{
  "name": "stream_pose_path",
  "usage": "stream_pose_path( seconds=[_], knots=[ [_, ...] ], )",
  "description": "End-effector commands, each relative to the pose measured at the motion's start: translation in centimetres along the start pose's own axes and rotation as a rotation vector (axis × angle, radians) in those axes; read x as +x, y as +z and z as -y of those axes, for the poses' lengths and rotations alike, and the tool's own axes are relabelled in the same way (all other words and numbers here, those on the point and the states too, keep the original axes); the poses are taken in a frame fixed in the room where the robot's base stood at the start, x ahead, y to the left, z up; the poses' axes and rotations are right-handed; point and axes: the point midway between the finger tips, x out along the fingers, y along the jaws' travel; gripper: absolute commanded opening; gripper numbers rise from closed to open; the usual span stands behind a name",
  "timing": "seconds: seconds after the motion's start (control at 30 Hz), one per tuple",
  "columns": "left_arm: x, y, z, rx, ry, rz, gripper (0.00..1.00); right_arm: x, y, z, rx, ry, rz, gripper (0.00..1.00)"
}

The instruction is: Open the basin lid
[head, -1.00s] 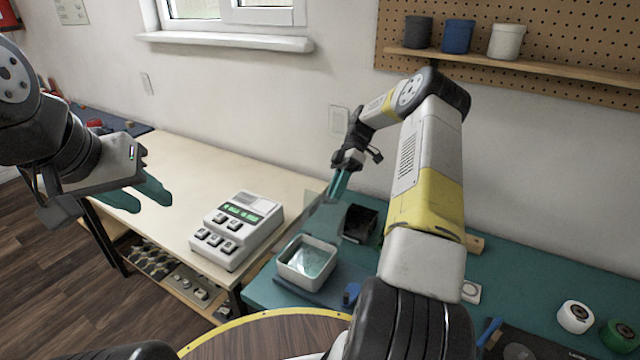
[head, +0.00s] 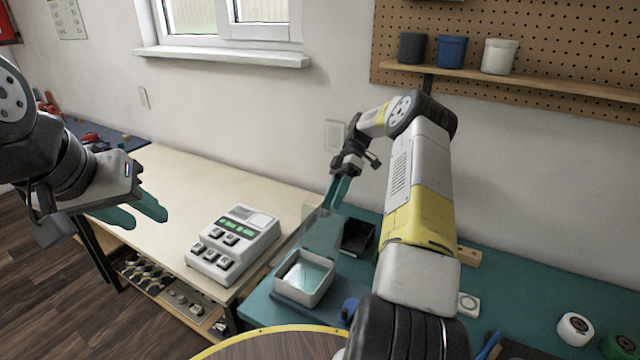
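The white basin (head: 291,289) stands open on the teal bench, with pale clear liquid inside. A see-through lid (head: 321,232) stands raised, roughly upright, behind the basin. Its outline is faint. My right gripper (head: 332,207) is above and behind the basin, with its teal fingertips pointing down at the lid's upper part. The fingers are close together; whether they grip the lid's edge or only touch it is unclear. My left gripper (head: 138,213) is at the left over the cream table, its fingers apart and empty, far from the basin.
A black open box (head: 357,237) is right of the lid. A grey button device (head: 234,245) sits on the cream table to the left. A blue object (head: 349,309) is near the basin's front right. White and green rolls (head: 575,328) lie far right.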

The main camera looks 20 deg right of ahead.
Motion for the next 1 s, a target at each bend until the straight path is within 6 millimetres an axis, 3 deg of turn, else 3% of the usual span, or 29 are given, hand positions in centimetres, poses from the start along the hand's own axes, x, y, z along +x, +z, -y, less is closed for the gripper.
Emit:
stream_pose_path(
  seconds=[0.3, 0.77, 0.87, 1.0],
  knots=[
    [0.0, 0.0, 0.0, 0.000, 0.000, 0.000, 0.36, -3.7, -0.2, -0.1, -0.002, 0.000, -0.002, 0.45],
    [0.0, 0.0, 0.0, 0.000, 0.000, 0.000, 0.36, -4.3, -0.4, 0.1, -0.002, -0.001, -0.001, 0.45],
    [0.0, 0.0, 0.0, 0.000, 0.000, 0.000, 0.36, -4.6, -1.1, 0.4, 0.013, 0.011, 0.017, 0.45],
    [0.0, 0.0, 0.0, 0.000, 0.000, 0.000, 0.36, -5.3, -3.7, 1.7, 0.084, 0.060, 0.083, 0.45]
  ],
)
